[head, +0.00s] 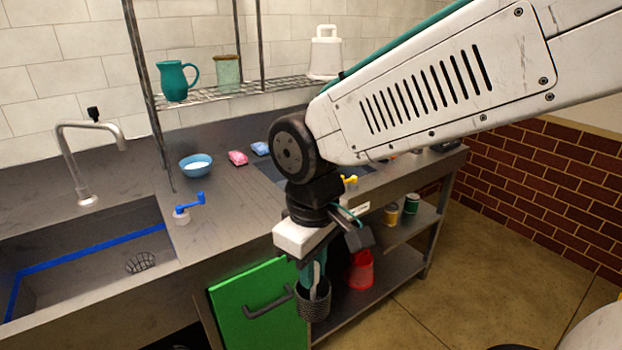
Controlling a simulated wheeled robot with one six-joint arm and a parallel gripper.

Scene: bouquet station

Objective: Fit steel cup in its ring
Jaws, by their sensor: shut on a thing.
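My gripper (313,288) hangs in front of the counter, pointing down, with its fingers reaching into the top of a dark grey, mesh-textured steel cup (313,307). It is shut on the cup, and the fingers hide part of its rim. The cup hangs roughly upright in front of the green door's right edge and the open lower shelves. I cannot make out the cup's ring; my arm covers much of the counter's right part.
The green door (235,315) has a dark handle. A red container (361,272) stands on the lower shelf. A yellow jar (391,214) and a green jar (411,204) stand on the shelf above. Floor at right is free.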

